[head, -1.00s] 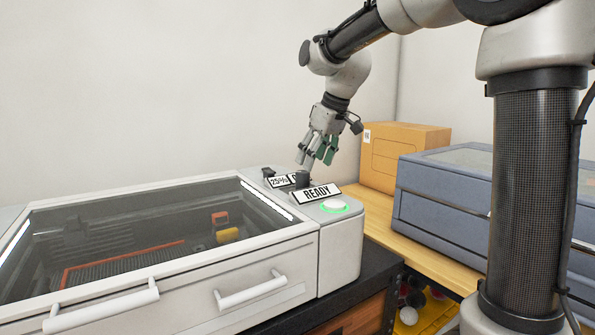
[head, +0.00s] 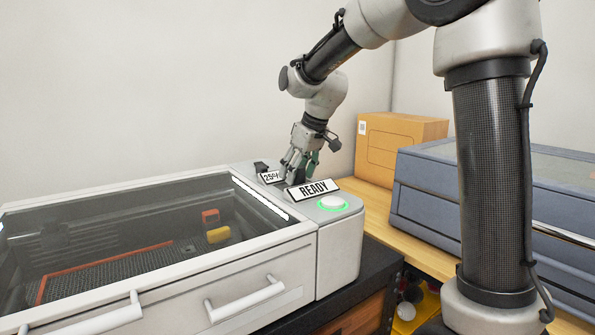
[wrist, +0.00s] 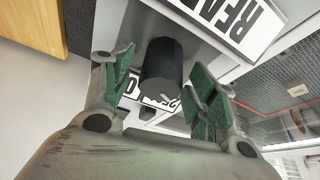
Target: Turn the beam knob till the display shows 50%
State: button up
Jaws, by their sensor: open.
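The machine's display (head: 272,177) reads 25% in the head view, partly covered on its right side by my gripper. My gripper (head: 298,172) points down at the control panel, just behind the READY sign. In the wrist view a black cylindrical knob (wrist: 162,72) stands between the green-padded fingers of my gripper (wrist: 165,85). The fingers are open, one on each side of the knob, with a gap visible on both sides. In the head view this knob is mostly hidden by the fingers and the sign.
The READY sign (head: 313,189) and a white button with a green ring (head: 332,203) are close to my gripper. A small dark part (head: 261,167) stands behind the display. A cardboard box (head: 405,150) and a blue-grey case (head: 430,190) stand to the right.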

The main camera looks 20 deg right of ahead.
jog(key=c, duration=1)
jog(key=shift+c, duration=0.2)
jog(key=shift+m, duration=0.3)
jog(key=m+h, duration=0.1)
jog(key=m, duration=0.2)
jog(key=shift+m+t+h, duration=0.3)
jog(key=shift+t, duration=0.1)
jog(key=shift+m+h, duration=0.7)
jog(key=shift+m, duration=1.1)
